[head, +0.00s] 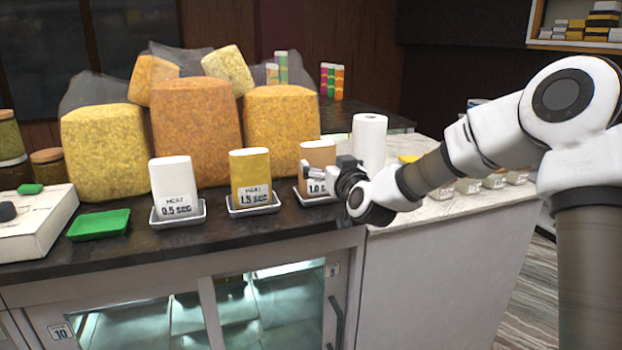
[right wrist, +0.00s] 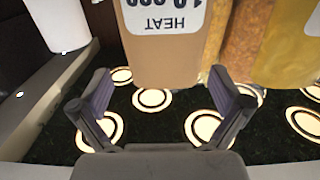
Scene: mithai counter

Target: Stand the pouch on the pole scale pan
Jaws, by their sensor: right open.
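Three upright pouches stand in small trays on the dark counter: a white one marked 0.5 (head: 173,184), a yellow one marked 1.5 (head: 250,172) and a brown one marked 1.0 (head: 317,153). My right gripper (head: 328,170) is at the brown pouch, partly covering its front and right side. In the right wrist view the brown pouch (right wrist: 165,55) appears upside down, ahead of and between the open fingers, with no clear grip on it. A flat green pan (head: 98,225) lies at the left; I cannot tell whether it belongs to a pole scale. My left gripper is out of view.
Large yellow and orange blocks (head: 195,125) crowd behind the pouches. A white box (head: 35,228) stands at the far left. A white roll (head: 369,140) stands behind my right gripper. The front strip of the counter (head: 150,252) is clear.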

